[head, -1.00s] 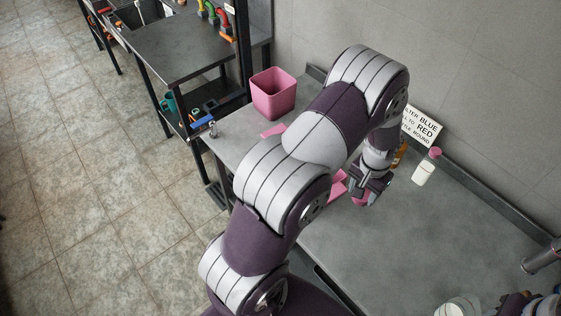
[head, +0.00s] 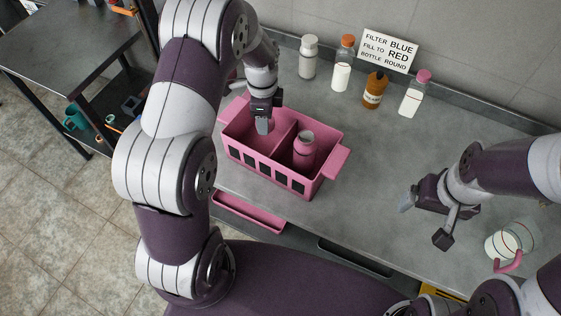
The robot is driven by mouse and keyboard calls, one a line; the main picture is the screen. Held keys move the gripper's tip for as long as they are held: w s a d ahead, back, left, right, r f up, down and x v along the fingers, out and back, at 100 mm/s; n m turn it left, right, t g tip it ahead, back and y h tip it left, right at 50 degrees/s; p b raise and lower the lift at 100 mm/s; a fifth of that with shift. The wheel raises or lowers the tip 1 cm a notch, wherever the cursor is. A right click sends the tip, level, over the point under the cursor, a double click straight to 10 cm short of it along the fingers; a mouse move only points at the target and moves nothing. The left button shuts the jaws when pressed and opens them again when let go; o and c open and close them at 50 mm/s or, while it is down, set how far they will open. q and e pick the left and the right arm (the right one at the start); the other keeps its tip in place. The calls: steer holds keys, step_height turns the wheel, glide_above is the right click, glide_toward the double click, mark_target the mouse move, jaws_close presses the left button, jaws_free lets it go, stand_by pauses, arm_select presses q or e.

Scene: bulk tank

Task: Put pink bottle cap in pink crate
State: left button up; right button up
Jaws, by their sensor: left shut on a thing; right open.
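The pink crate (head: 258,180) stands on the grey counter, with a divider between its compartments. A pink bottle (head: 304,152) stands upright in its right compartment. My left gripper (head: 264,126) reaches down into the left compartment. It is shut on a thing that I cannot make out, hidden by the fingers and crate. No loose pink bottle cap shows. Another pink cap (head: 424,75) sits on a clear bottle with white contents (head: 411,102) at the back. My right gripper (head: 425,220) is open and empty over the counter, right of the crate.
A clear jug with a pink handle (head: 511,240) stands at right. The counter's middle is clear.

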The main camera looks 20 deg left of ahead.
mark_target(262, 145)
arm_select(q)
steer(key=m, duration=0.1)
steer(key=a+f+m+b, duration=0.1)
steer(key=m, duration=0.3)
steer(key=shift+w+a+f, duration=0.2)
steer(key=shift+w+a, duration=0.1)
steer(key=shift+a, duration=0.05)
steer(key=shift+a+m, duration=0.25)
steer(key=shift+m, duration=0.55)
step_height(262, 145, down, 9)
steer(key=shift+d+r, duration=0.1)
steer(key=shift+r, duration=0.1)
steer(key=shift+f, duration=0.4)
steer(key=shift+d, duration=0.1)
arm_select(e)
steer(key=shift+w+a+f, duration=0.1)
steer(key=shift+a+f, duration=0.05)
steer(key=shift+f, duration=0.45)
steer(key=shift+w+a+f, duration=0.1)
steer(key=shift+a+f, duration=0.05)
steer(key=shift+f, duration=0.4)
arm_select(q)
steer(key=shift+f, duration=0.15)
steer(key=o, duration=1.1)
